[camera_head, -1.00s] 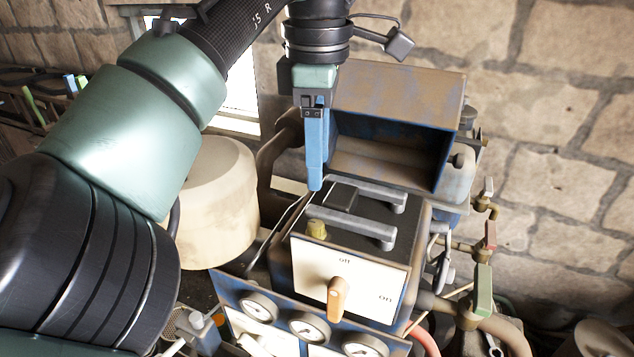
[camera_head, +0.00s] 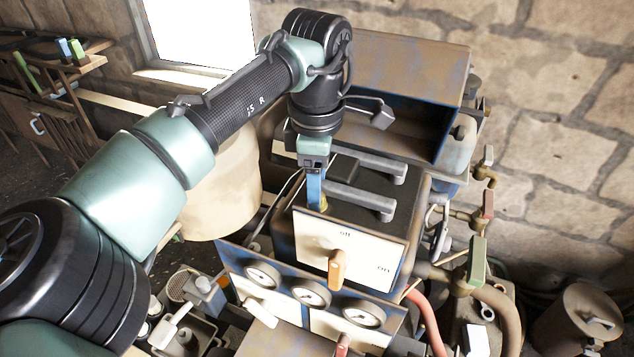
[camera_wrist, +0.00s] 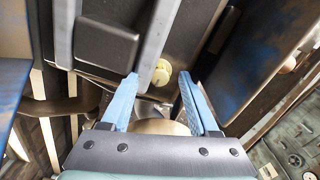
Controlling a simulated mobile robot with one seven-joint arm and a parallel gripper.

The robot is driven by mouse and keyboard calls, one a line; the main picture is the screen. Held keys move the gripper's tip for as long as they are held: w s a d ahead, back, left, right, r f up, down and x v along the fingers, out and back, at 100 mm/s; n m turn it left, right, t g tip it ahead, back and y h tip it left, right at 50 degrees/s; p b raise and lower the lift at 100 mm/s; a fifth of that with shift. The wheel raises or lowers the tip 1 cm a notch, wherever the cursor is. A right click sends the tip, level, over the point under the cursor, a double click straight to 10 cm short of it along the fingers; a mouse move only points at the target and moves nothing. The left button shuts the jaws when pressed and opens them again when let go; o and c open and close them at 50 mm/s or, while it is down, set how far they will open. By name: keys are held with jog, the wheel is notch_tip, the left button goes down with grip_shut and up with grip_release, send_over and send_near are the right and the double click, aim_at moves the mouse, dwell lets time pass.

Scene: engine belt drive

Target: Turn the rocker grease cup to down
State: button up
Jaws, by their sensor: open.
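A small yellowish knob-like cup, seemingly the rocker grease cup, sits on the dark top of the boxy housing (camera_head: 368,222), near its front left corner. In the head view it is mostly hidden behind my fingers. In the wrist view the cup (camera_wrist: 161,73) shows round and pale yellow, between and just beyond my two blue fingertips. My gripper (camera_head: 317,207) points down over the cup, and in the wrist view (camera_wrist: 158,80) its fingers are apart with nothing held. I cannot tell whether either finger touches the cup.
An orange lever (camera_head: 337,268) is on the white front plate. Several gauges (camera_head: 311,291) sit below. An open blue-edged box (camera_head: 400,75) stands behind.

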jog(key=shift+f, duration=0.25)
grip_shut()
